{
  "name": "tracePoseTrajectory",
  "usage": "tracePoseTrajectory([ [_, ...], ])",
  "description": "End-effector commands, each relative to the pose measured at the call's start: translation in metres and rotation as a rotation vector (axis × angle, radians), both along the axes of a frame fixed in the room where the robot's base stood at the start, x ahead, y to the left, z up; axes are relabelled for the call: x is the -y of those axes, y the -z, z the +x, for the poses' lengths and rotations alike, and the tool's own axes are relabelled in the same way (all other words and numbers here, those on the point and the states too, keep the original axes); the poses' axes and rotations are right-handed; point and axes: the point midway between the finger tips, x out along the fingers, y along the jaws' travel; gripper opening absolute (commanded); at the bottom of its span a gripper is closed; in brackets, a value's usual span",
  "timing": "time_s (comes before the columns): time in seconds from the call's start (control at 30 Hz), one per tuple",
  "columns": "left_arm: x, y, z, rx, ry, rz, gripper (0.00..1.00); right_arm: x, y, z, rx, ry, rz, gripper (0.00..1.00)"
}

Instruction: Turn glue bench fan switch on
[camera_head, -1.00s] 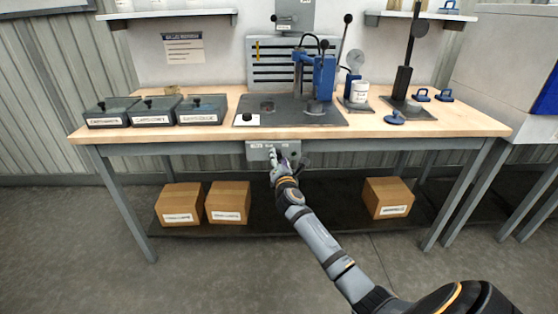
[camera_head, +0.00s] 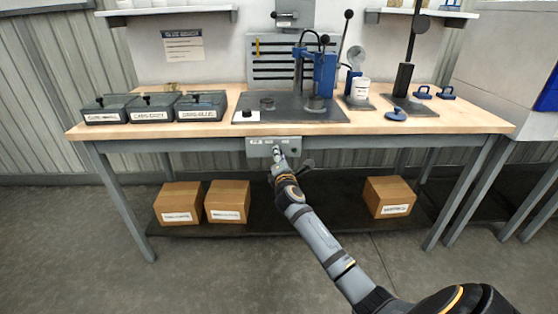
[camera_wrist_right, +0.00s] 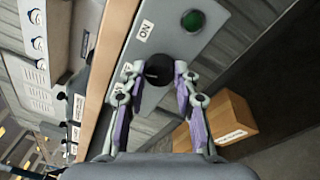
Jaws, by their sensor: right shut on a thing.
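A grey switch panel (camera_head: 257,152) hangs under the front edge of the workbench in the head view. In the right wrist view the panel (camera_wrist_right: 166,28) carries a black knob (camera_wrist_right: 159,66), a round green lamp or button (camera_wrist_right: 193,20) and a small white label (camera_wrist_right: 145,30). My right gripper (camera_head: 277,151) is at the panel, its fingers on either side of the black knob and shut on it. In the head view my gripper hides the knob, and its exact angle cannot be told. My left gripper is not in view.
The bench top (camera_head: 430,125) overhangs just above the panel. Cardboard boxes (camera_head: 228,201) (camera_head: 388,196) stand on the low shelf below. A blue press (camera_head: 323,72) and lidded dark bins (camera_head: 201,104) stand on the bench. The floor in front is clear.

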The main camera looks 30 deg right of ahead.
Motion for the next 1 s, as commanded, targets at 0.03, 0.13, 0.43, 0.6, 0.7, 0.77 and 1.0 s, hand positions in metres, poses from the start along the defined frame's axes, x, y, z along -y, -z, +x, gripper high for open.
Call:
tracePoseTrajectory([
  [0.03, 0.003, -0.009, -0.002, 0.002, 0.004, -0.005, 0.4, 0.0, 0.005, 0.0, 0.023, 0.0, 0.037, 0.0],
  [0.13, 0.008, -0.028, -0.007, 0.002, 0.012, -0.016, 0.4, 0.0, 0.006, 0.0, 0.073, 0.0, 0.118, 0.0],
  [0.43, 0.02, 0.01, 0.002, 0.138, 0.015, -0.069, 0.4, 0.0, 0.007, 0.0, 0.222, 0.0, 0.364, 0.0],
  [0.6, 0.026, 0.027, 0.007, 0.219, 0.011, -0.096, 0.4, -0.001, 0.008, 0.0, 0.306, 0.001, 0.501, 0.0],
  [0.7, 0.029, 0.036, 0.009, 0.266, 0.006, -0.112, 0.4, -0.001, 0.008, 0.001, 0.354, 0.001, 0.581, 0.0],
  [0.77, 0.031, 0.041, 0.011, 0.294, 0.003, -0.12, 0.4, -0.001, 0.008, 0.001, 0.383, 0.001, 0.626, 0.0],
  [1.0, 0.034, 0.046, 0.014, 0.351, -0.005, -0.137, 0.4, -0.001, 0.006, 0.001, 0.44, 0.002, 0.723, 0.0],
])
